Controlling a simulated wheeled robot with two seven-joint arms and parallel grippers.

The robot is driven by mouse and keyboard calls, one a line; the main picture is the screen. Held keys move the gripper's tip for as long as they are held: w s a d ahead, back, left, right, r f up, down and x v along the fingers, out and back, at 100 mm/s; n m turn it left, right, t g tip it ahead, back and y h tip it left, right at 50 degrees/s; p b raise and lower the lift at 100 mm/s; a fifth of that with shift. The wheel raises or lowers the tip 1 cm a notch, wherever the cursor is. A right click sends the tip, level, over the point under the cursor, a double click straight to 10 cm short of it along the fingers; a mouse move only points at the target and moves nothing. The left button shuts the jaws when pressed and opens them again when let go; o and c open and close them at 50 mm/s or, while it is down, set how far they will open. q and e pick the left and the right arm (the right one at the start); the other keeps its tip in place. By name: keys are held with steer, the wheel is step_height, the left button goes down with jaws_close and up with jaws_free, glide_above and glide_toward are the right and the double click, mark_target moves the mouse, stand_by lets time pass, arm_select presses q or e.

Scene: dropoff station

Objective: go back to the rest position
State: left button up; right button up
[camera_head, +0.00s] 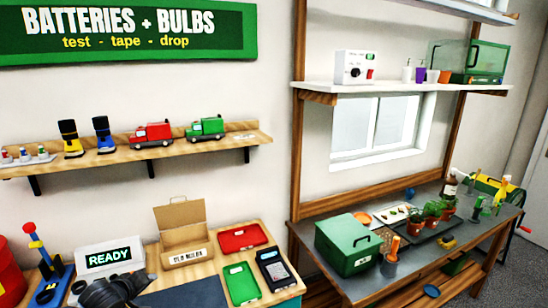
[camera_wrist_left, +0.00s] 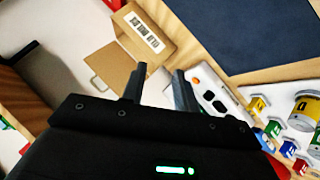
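My left gripper (camera_head: 112,290) shows as a dark shape at the bottom left of the head view, over the workbench and in front of the READY sign (camera_head: 110,256). In the left wrist view its two black fingers (camera_wrist_left: 158,88) stand apart with nothing between them. The cardboard box (camera_wrist_left: 150,32) lies beyond the fingertips in that view. My right gripper is in neither view.
On the bench are a cardboard box (camera_head: 183,245), red tray (camera_head: 242,237), green tray (camera_head: 241,283), black meter (camera_head: 272,267) and dark blue mat (camera_head: 185,299). A blue stand with a red knob (camera_head: 45,265) is at left. Right, a table holds a green case (camera_head: 345,243).

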arm_select(q)
steer(key=s+d+f+m+g+y, duration=0.1)
steer(key=s+d+f+m+g, duration=0.25)
steer(key=s, duration=0.55)
steer(key=s+d+f+m+t, duration=0.1)
steer(key=s+d+f+m, duration=0.1)
steer(key=s+d+f, duration=0.5)
steer(key=s+d+r+m+g, duration=0.1)
steer(key=s+d+m+g, duration=0.1)
steer(key=s, duration=1)
steer(key=s+d+r+m+g, duration=0.1)
steer(key=s+d+m+g, duration=0.15)
steer(key=s, duration=1.05)
step_height(320, 180, down, 38)
steer(key=s+a+g+b, duration=0.1)
steer(key=s+g+b, duration=0.1)
steer(key=b, duration=0.7)
steer(key=s+a+f+b, duration=0.1)
steer(key=s+f+b, duration=0.1)
steer(key=s+f, duration=0.6)
steer(key=s+a+f+m+b, duration=0.1)
steer(key=s+f+b, duration=0.2)
steer(key=s+f, duration=0.5)
step_height(320, 180, down, 4)
steer(key=shift+a+r+g+b, duration=0.25)
steer(key=shift+a+g+b, duration=0.1)
steer(key=shift+g, duration=0.05)
steer(key=shift+w, duration=0.1)
